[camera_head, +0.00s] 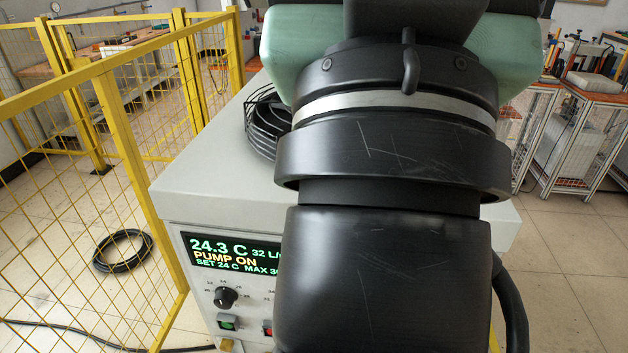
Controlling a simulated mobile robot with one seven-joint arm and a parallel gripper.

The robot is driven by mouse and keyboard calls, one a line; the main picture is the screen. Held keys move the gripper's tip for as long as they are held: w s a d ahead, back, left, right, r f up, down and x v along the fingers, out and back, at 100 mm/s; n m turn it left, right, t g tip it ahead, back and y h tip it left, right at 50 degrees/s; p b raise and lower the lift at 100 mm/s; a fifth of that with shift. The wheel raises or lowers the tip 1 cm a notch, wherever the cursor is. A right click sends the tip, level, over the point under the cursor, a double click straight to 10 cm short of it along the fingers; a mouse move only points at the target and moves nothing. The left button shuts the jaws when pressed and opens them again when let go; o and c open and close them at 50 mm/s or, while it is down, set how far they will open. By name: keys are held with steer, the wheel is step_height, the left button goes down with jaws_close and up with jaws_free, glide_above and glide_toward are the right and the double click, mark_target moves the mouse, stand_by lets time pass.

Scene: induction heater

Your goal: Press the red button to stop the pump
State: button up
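The pump unit (200,165) is a pale grey cabinet in the middle of the view. Its display (232,253) reads 24.3 C, PUMP ON and SET 24 C. A black knob (225,297) is below the display, and a green button (227,322) is below the knob. The red button (267,328) shows only in part at the left edge of my arm, which hides the rest of the front panel to its right. My arm fills the centre of the view. My gripper's fingers are not in view.
A yellow mesh fence (110,110) stands to the left of the cabinet. A coiled black hose (122,251) and a cable (75,335) lie on the floor there. The tiled floor at right is clear.

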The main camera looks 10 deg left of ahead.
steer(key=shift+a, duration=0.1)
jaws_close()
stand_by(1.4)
